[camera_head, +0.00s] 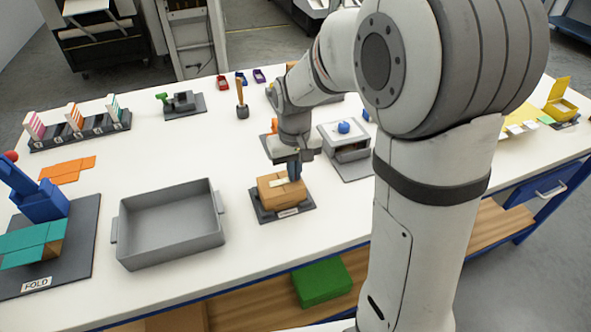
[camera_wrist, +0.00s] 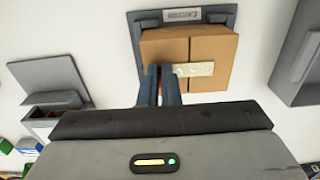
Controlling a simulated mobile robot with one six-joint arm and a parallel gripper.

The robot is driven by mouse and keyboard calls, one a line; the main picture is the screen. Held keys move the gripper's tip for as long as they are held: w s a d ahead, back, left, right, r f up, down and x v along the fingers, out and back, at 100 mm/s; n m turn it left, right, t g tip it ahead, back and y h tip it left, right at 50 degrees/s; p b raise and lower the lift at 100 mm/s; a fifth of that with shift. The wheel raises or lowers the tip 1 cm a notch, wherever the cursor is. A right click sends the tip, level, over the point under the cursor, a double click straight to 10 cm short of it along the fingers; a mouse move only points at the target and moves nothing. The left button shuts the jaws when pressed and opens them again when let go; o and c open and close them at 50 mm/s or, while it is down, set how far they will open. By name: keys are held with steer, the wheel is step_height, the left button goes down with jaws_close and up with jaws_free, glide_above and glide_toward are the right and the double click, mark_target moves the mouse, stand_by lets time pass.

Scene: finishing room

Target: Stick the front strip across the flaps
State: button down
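A brown cardboard box (camera_head: 270,196) sits on a dark labelled mat (camera_head: 262,213) near the table's front edge, its top flaps down. In the wrist view the box (camera_wrist: 160,48) shows a seam between its flaps. A short cream strip (camera_wrist: 200,69) lies across that seam; it also shows in the head view (camera_head: 278,183). My gripper (camera_head: 294,172) points down over the box top, beside one end of the strip. Its dark blue fingers (camera_wrist: 163,72) are nearly together, with no object visible between them. They hide that strip end, and whether they touch it is unclear.
An empty grey bin (camera_head: 170,252) stands left of the box. A grey dispenser-like unit (camera_head: 345,152) with a blue knob stands behind it to the right. A blue folding station with teal card (camera_head: 35,245) is at far left. Orange card (camera_head: 68,170) lies flat; white table between is clear.

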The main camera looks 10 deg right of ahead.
stand_by(0.8)
steer(key=c, duration=1.6)
jaws_free()
steer(key=shift+r, duration=0.1)
steer(key=shift+o, duration=0.6)
steer(key=shift+o, duration=1.1)
steer(key=shift+r+p, duration=3.1)
steer(key=shift+r, duration=0.95)
